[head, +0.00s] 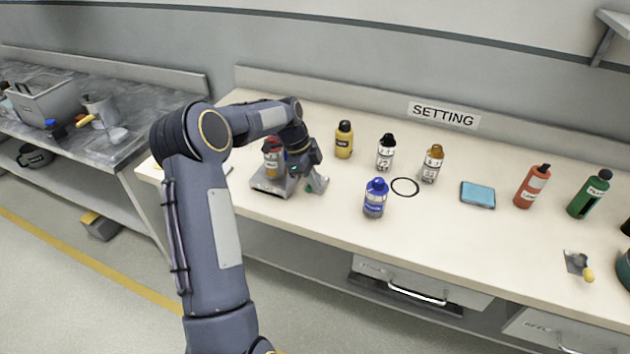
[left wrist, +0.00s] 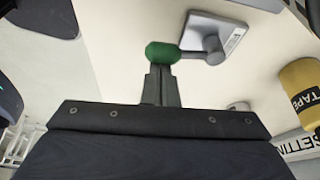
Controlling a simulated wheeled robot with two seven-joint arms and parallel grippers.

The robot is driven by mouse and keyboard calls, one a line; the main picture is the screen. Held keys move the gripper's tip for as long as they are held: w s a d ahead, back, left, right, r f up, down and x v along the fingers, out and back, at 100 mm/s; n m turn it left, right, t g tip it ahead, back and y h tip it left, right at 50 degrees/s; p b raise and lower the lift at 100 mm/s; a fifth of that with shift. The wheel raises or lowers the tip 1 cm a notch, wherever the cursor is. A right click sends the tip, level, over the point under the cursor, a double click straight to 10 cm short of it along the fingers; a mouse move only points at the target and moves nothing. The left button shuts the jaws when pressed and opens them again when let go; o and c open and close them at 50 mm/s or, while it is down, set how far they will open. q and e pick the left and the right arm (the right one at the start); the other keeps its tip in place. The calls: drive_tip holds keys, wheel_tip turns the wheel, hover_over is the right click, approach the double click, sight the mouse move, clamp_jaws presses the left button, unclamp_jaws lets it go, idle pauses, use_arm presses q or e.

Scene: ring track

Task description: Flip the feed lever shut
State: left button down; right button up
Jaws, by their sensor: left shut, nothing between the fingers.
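The feed lever shows in the left wrist view as a dark green knob (left wrist: 162,52) on a short grey arm. The arm runs right to a round hub on a pale grey housing (left wrist: 212,32). My left gripper (left wrist: 161,72) is shut and empty, its fingertips right at the knob in the picture; I cannot tell if they touch it. In the head view the left gripper (head: 308,172) is low over the bench, beside a grey stand (head: 268,187) with a red-orange bottle on it. A green part (head: 323,181) shows there, partly hidden by the gripper. My right gripper is not in view.
A black ring (head: 405,187) and a blue pad (head: 478,195) lie on the bench. A closed drawer (head: 418,288) is below.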

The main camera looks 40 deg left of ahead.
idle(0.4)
use_arm(q)
drive_tip(key=shift+w+d, duration=0.1)
drive_tip(key=shift+d, duration=0.2)
drive_tip(key=d, duration=0.2)
drive_tip(key=shift+w+d+r, duration=0.3)
drive_tip(key=shift+w+r, duration=0.1)
drive_tip(key=shift+r, duration=0.65)
drive_tip(key=w+v, duration=0.1)
drive_tip(key=v, duration=0.7)
drive_tip(key=shift+s+r, duration=0.3)
drive_tip(key=shift+s, duration=0.25)
drive_tip(key=shift+a, duration=0.1)
